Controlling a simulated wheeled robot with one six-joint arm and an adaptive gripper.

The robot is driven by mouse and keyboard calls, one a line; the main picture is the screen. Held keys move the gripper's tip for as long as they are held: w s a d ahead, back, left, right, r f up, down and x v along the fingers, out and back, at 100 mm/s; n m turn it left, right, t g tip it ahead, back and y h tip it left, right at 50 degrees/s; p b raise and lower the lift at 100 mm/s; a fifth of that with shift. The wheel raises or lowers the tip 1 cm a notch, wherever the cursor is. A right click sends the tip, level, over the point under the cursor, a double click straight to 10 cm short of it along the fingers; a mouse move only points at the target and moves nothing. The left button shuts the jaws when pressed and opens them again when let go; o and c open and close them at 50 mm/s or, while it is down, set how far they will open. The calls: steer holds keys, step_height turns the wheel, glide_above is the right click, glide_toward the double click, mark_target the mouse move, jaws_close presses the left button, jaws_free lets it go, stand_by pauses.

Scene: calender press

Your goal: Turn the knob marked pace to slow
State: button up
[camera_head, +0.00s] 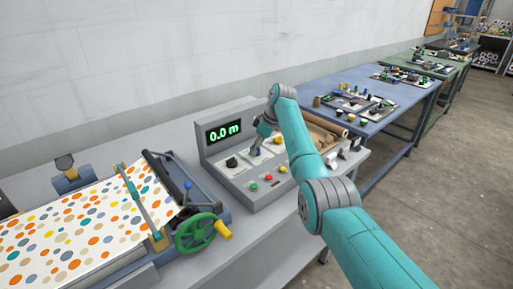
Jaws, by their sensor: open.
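A grey control console (222,146) stands on the bench in the middle of the view, with a lit green display (223,131) reading 0.0 m. On its sloped face are a black knob (231,162) on a white plate, a blue knob (256,152) and a yellow knob (278,139). The plate markings are too small to read, so I cannot tell which knob is marked pace. My gripper (259,142) is open, pointing down just above the blue knob. Whether its fingers touch or straddle that knob is unclear.
Green (253,187), red (268,177) and yellow (283,169) buttons line the console's front. To the left, a press with a green handwheel (195,233) carries a dotted sheet (80,228). Rolls (325,130) lie right of the console. A blue table (376,119) stands beyond.

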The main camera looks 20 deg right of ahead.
steer(key=v, duration=1.1)
steer(key=shift+r, duration=0.3)
steer(key=shift+s, duration=0.1)
